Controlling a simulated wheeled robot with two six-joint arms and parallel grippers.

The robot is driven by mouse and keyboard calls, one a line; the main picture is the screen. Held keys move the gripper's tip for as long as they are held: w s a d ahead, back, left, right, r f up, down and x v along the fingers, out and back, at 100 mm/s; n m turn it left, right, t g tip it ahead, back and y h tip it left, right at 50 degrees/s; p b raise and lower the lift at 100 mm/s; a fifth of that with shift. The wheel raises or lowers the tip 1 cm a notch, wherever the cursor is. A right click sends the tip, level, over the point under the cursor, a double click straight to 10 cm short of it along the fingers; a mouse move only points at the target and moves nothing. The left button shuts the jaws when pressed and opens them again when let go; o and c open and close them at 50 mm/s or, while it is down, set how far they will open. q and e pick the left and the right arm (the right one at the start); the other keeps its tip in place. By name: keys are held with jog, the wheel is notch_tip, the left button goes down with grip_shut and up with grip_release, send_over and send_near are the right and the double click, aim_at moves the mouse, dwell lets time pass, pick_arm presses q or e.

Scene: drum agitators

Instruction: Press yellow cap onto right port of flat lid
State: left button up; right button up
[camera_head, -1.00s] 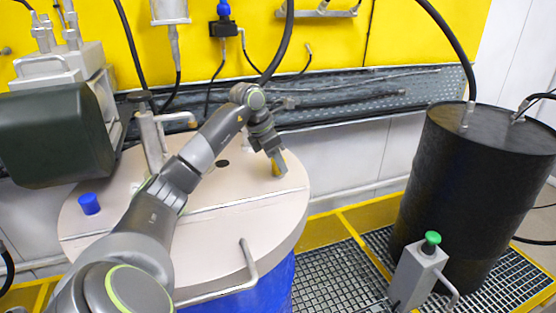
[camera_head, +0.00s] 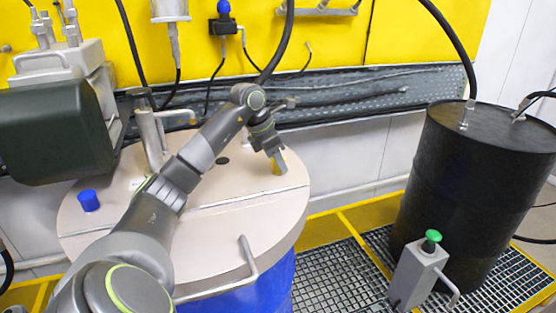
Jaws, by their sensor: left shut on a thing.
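The flat beige lid (camera_head: 220,225) covers a blue drum (camera_head: 268,290). My left arm reaches across the lid from the lower left. My left gripper (camera_head: 278,163) points down at the lid's right side and is shut on the yellow cap (camera_head: 277,168). The cap shows only partly between the fingers, low at the lid surface. The port under it is hidden, and I cannot tell whether the cap touches it. A dark round opening (camera_head: 222,161) lies in the lid left of the gripper. A blue cap (camera_head: 89,201) stands on the lid's left side. My right gripper is not in view.
An agitator with a dark green motor housing (camera_head: 55,135) stands at the left. A metal handle (camera_head: 247,262) rises at the lid's front. A black drum (camera_head: 478,190) and a grey box with a green button (camera_head: 419,270) stand at the right. Grating lies between the drums.

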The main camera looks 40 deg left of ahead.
pick_arm(q)
jog(key=shift+f, duration=0.3)
jog(key=o, duration=1)
jog(key=shift+o, duration=0.2)
jog(key=shift+r, duration=0.1)
jog(key=shift+r, duration=0.1)
jog(key=shift+r, duration=0.2)
jog(key=shift+r+p, duration=1.35)
jog(key=shift+r, duration=0.45)
jog(key=shift+f, duration=0.1)
